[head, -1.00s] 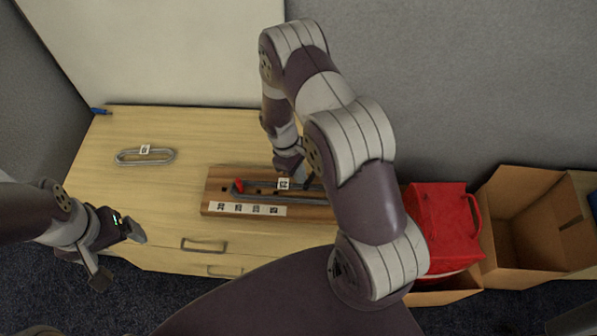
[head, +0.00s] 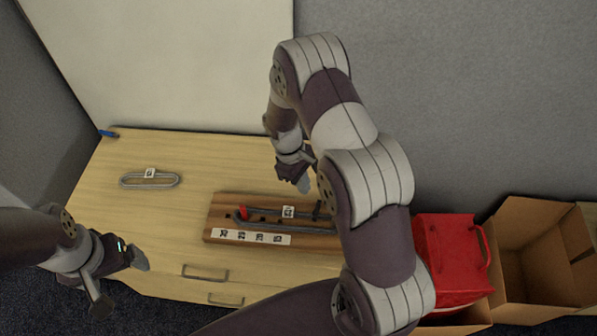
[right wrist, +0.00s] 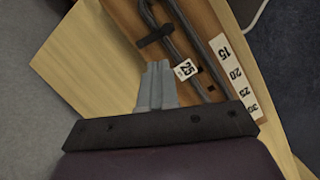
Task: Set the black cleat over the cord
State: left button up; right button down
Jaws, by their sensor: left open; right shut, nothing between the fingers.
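The black cleat (right wrist: 155,36) lies across one strand of the grey cord (right wrist: 181,27) in the right wrist view; how it is seated is unclear. In the head view the cleat (head: 317,210) is a small dark piece near the right end of the brown wooden board (head: 222,206), partly beside my arm. The cord (head: 300,228) runs along the board past a red piece (head: 243,213). My right gripper (head: 304,186) is shut and empty, above the board's back edge, apart from the cleat. Its fingertips (right wrist: 157,66) touch each other. My left gripper (head: 121,281) is open and empty at the table's front left.
A white tag marked 25 (right wrist: 185,69) sits by the cord, and a numbered strip (head: 250,237) lines the board's front. A separate grey loop (head: 150,181) lies at the back left. The table's left middle is clear.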

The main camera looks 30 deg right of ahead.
jog(key=b+v, duration=0.1)
jog(key=v, duration=0.6)
dwell(0.3)
jog(key=s+a+r+m+t, duration=0.2)
jog(key=s+r+m, duration=0.1)
jog(key=s, duration=0.3)
jog(key=s+a+r+m+t+y, duration=0.1)
jog(key=s+a+r+m+t, duration=0.1)
jog(key=s+r, duration=0.3)
jog(key=shift+s+a+m+y, duration=0.3)
jog(key=shift+s+a+m, duration=0.25)
jog(key=shift+s, duration=0.65)
jog(key=shift+w+d+r, duration=0.1)
jog(key=shift+r, duration=0.05)
